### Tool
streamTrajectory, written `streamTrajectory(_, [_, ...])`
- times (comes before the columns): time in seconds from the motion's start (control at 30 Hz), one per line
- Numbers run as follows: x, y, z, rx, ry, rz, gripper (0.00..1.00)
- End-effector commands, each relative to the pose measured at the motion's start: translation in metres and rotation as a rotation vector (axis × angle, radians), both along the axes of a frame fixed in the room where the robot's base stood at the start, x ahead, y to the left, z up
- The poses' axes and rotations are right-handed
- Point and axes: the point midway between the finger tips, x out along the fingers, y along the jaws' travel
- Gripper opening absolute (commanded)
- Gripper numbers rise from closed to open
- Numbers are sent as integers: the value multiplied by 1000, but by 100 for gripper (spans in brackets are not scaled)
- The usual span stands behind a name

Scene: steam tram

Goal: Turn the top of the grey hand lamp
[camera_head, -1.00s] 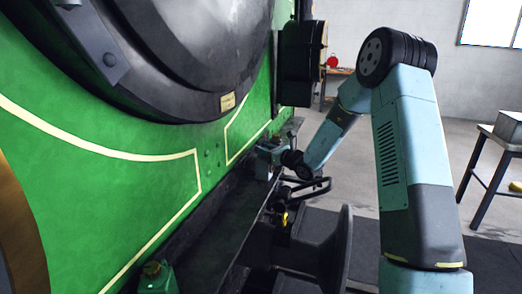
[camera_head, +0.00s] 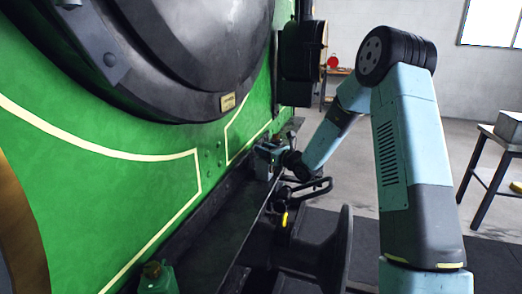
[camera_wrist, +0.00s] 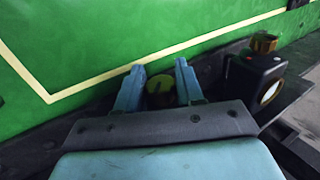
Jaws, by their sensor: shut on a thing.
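My gripper (camera_head: 267,154) is at the dark ledge along the green tram front, over a small grey body that appears to be the grey hand lamp (camera_head: 262,172). In the wrist view the two blue fingers of my gripper (camera_wrist: 160,78) stand on either side of a round, dull yellow-green top (camera_wrist: 160,88) and are shut on it. The fingers and palm hide most of the lamp below.
A black lamp (camera_wrist: 255,75) with a round lens and amber top stands close to the right in the wrist view. A green lamp (camera_head: 156,277) stands on the near ledge (camera_head: 215,235). The green tram wall (camera_head: 120,190) rises beside the ledge.

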Motion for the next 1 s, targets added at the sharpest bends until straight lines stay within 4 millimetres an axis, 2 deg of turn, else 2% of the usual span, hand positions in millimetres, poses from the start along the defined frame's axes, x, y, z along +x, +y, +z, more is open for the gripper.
streamTrajectory(0.53, [0, 0, 1, 1, -2, 0, 7])
streamTrajectory(0.57, [0, 0, 1, 1, -2, 0, 39])
streamTrajectory(0.6, [0, 0, 1, 1, -2, 0, 43])
streamTrajectory(0.77, [0, 0, 1, 1, -1, 0, 57])
streamTrajectory(1.0, [0, -1, 0, 0, 0, -1, 57])
